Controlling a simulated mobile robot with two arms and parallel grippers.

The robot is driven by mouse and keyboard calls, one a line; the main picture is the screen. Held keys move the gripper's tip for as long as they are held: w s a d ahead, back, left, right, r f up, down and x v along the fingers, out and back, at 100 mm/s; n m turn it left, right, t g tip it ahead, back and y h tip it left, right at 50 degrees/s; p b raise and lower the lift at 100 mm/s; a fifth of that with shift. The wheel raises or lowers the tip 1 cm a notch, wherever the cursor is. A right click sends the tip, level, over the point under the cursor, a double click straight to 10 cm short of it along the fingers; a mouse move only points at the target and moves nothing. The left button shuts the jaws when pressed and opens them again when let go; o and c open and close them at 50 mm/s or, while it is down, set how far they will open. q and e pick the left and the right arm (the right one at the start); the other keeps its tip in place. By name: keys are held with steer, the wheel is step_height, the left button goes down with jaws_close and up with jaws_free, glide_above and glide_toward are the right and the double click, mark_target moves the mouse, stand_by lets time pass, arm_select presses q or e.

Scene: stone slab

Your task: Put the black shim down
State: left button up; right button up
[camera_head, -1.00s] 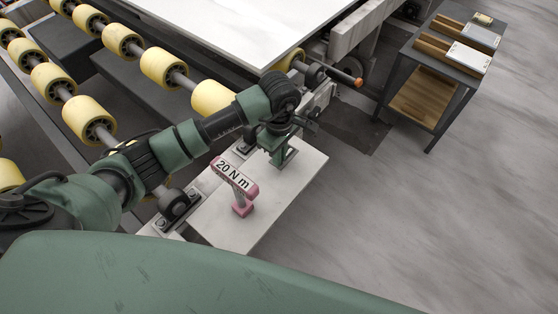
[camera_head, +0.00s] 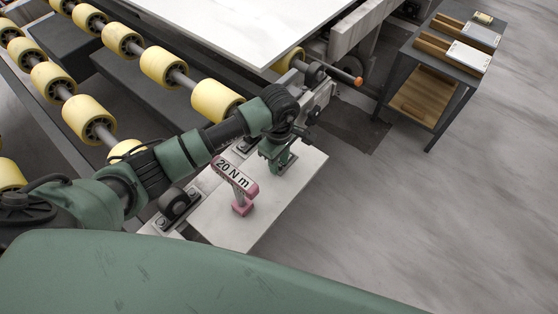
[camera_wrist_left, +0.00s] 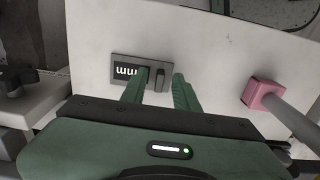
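My left gripper (camera_wrist_left: 160,88) points down at a white plate (camera_wrist_left: 215,60), its two green fingers apart. A small dark grey label piece marked "mm" (camera_wrist_left: 117,74) lies on the plate at the left finger. A dark upright bar, which looks like the black shim (camera_wrist_left: 160,76), shows between the fingertips. A gap shows between it and the right finger; whether the left finger touches it I cannot tell. In the head view my left gripper (camera_head: 280,163) is over the far part of the plate (camera_head: 245,232), and the shim cannot be made out. My right gripper is not in view.
A pink tool marked "20 N m" (camera_head: 236,178) stands on the plate close to my gripper; its pink end (camera_wrist_left: 262,94) is at the right in the wrist view. Yellow rollers (camera_head: 165,66) and a white slab (camera_head: 235,25) lie beyond. A side table (camera_head: 445,50) stands at right.

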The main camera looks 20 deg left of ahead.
arm_select(q)
steer(key=shift+r, duration=0.3)
step_height(320, 180, up, 12)
steer(key=b, duration=0.1)
steer(key=shift+f+b, duration=0.15)
steer(key=shift+b, duration=0.15)
